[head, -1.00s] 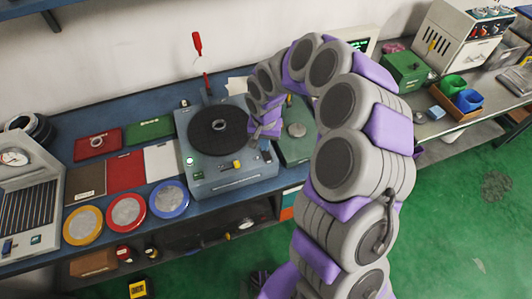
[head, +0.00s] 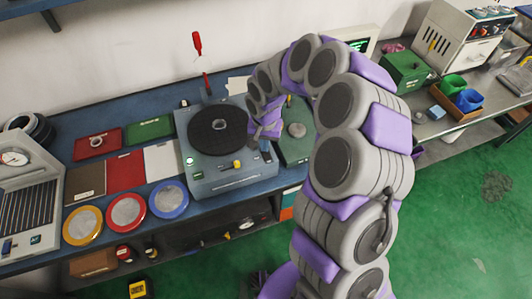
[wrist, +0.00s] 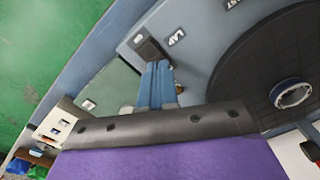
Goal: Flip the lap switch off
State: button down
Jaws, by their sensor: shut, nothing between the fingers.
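The lap machine (head: 205,178) is a blue-grey box on the bench with a round black plate (head: 210,143) on top. In the wrist view, a small dark switch (wrist: 150,48) sits on its surface beside a white "LAP" label (wrist: 176,38). Which way the switch is tipped is too small to tell. My gripper (head: 266,152) is over the right side of the machine, pointing down. In the wrist view, its blue fingers (wrist: 155,72) are together and empty, near the switch. I cannot tell whether they touch it. The switch is not discernible in the head view.
A metal ring (wrist: 292,95) lies on the black plate. Coloured round trays (head: 168,199) are at left.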

jog(key=shift+f, duration=0.6)
dwell(0.3)
jog(key=shift+r, duration=0.1)
jog(key=shift+r+p, duration=1.3)
jog(key=shift+r, duration=2.1)
jog(key=s+d+r+n, duration=0.1)
jog(key=s+d+r, duration=0.2)
jog(key=s+r, duration=0.4)
jog(key=s+d+r+n, duration=0.2)
jog(key=s+d+r, duration=0.1)
jog(key=s+r, duration=0.4)
jog(key=s+d+g, duration=0.1)
jog(key=s+d, duration=0.1)
jog(key=s, duration=0.8)
jog(key=s+d+r, duration=0.1)
jog(key=s+d, duration=0.1)
jog(key=s, duration=0.8)
jog(key=shift+s+d+r+g, duration=0.15)
jog(key=shift+d+r+g, duration=0.15)
jog(key=shift+d+g, duration=0.1)
